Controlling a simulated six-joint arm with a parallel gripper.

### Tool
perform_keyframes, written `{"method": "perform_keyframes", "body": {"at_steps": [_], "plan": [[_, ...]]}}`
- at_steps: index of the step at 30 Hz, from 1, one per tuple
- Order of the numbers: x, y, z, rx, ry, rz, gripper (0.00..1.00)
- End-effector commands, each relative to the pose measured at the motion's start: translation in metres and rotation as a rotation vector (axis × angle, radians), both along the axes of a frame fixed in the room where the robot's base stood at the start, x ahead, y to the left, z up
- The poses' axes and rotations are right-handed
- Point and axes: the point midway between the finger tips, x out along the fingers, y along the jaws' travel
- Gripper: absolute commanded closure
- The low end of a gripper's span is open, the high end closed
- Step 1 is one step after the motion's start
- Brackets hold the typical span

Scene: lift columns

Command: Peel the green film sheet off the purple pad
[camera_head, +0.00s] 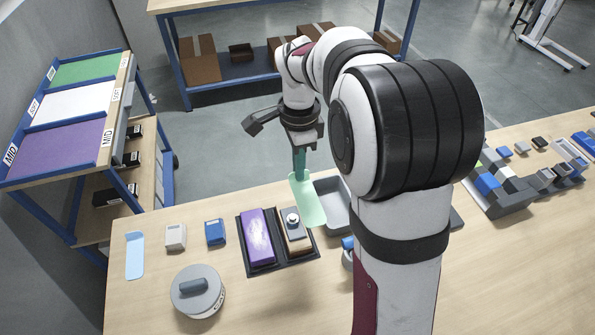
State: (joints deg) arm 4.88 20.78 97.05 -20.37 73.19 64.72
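My gripper (299,148) points down above the back of the table, behind the pads. It appears shut on the upper, darker end of the green film sheet (309,203), though the fingertips are small and hard to make out. The sheet hangs below the gripper, its pale lower part bent toward the right. The purple pad (258,240) lies in the left half of a dark tray (247,268), with whitish streaks on its top. The sheet is apart from the purple pad in this view, up and to the right of it.
A brown block with a knob (293,228) fills the tray's right half. A grey bin (334,200) stands close behind my arm. A pale blue sheet (134,256), small white (175,237) and blue (215,232) boxes and a round grey-lidded container (197,291) lie left.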

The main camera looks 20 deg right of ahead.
Motion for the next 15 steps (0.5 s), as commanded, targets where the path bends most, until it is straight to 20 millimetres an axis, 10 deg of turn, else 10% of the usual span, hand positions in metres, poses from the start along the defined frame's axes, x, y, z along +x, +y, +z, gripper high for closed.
{"method": "perform_keyframes", "body": {"at_steps": [15], "plan": [[0.0, 0.0, 0.032, 0.0, -0.001, 0.0, 1.0]]}}
